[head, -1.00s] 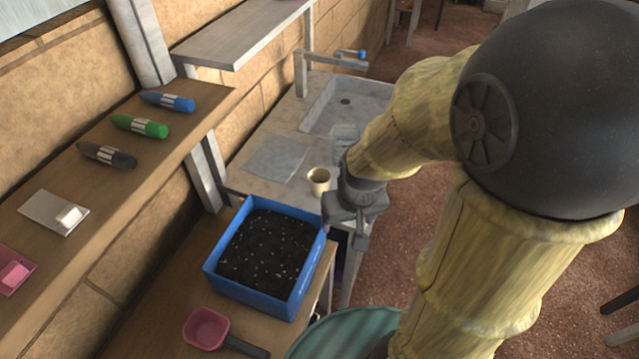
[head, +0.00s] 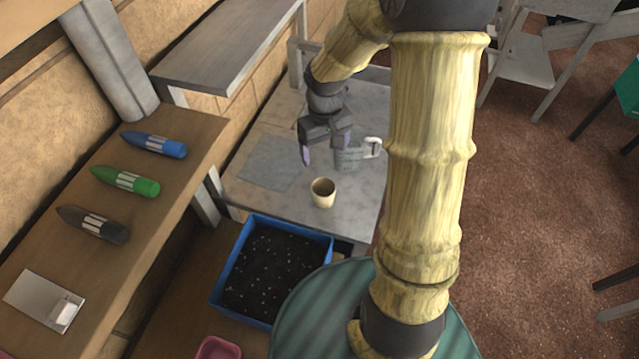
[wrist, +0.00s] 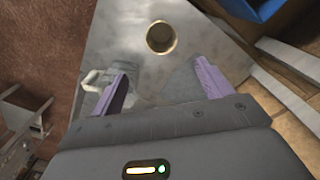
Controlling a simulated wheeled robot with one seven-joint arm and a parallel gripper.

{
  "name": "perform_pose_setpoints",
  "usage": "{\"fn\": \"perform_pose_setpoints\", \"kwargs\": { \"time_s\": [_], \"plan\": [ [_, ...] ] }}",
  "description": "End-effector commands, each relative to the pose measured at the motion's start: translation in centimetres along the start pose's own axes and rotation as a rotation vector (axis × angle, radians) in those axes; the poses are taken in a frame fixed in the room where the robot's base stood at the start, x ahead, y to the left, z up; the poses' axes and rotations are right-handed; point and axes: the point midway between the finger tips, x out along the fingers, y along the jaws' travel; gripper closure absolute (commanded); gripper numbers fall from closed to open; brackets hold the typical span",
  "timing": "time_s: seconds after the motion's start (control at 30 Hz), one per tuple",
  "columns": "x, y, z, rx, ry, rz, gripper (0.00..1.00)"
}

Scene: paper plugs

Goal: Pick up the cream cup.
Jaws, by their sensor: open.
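The cream cup (head: 323,193) stands upright on the grey counter near its front edge, with a dark inside. It also shows in the wrist view (wrist: 161,37), seen from above, beyond the fingertips. My gripper (head: 325,158) is open and empty above the counter, behind the cup and apart from it. In the wrist view the two purple fingers of my gripper (wrist: 160,78) are spread wide, with nothing between them but the counter farther below.
A clear jug (head: 350,156) with a pale handle stands close to my gripper. A grey sheet (head: 270,162) lies left on the counter. A blue tray (head: 324,249) of dark soil sits in front. A shelf (head: 225,50) is at upper left.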

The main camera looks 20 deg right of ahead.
Motion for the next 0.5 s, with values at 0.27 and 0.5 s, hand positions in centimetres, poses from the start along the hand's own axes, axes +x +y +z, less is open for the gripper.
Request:
{"fn": "perform_pose_setpoints", "kwargs": {
  "time_s": [0.27,0.5],
  "plan": [
    [0.2,0.6,0.2,0.014,-0.001,0.0,0.22],
    [3.2,0.2,0.2,0.007,-0.006,-0.002,0.22]
  ]
}}
